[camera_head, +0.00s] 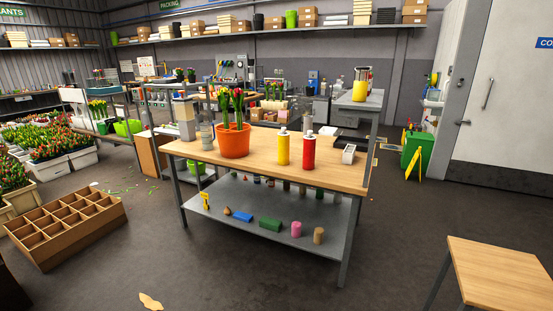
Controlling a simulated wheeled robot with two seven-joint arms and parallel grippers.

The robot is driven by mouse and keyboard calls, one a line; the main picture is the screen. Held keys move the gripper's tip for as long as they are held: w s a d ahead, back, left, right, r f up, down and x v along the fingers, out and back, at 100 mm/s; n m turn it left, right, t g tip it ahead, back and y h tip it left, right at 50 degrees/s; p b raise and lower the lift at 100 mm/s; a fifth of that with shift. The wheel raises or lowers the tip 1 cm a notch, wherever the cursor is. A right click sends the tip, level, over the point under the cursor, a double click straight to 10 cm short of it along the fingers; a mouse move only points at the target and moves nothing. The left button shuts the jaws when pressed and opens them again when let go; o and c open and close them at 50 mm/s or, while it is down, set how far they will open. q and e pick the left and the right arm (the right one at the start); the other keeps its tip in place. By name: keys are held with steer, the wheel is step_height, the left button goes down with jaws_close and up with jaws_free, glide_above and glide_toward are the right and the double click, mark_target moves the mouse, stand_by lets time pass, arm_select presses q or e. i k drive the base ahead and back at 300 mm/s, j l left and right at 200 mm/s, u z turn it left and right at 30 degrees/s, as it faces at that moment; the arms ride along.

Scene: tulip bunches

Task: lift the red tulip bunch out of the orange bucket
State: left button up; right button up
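A red tulip bunch (238,102) stands upright in the orange bucket (234,142), its green leaves and red heads showing above the rim. The lower stems are hidden inside the bucket. The bucket stands on the wooden top of a workbench (262,163), left of its middle. Neither of my grippers is in view.
A yellow bottle (283,148) and a red bottle (308,152) stand right of the bucket, with a white holder (348,154) beyond. A glass jar (206,136) stands to its left. A compartment box (66,226) lies on the floor.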

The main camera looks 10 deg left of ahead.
mark_target(237, 96)
steer(key=i+u, duration=0.5)
steer(key=i, duration=1.2)
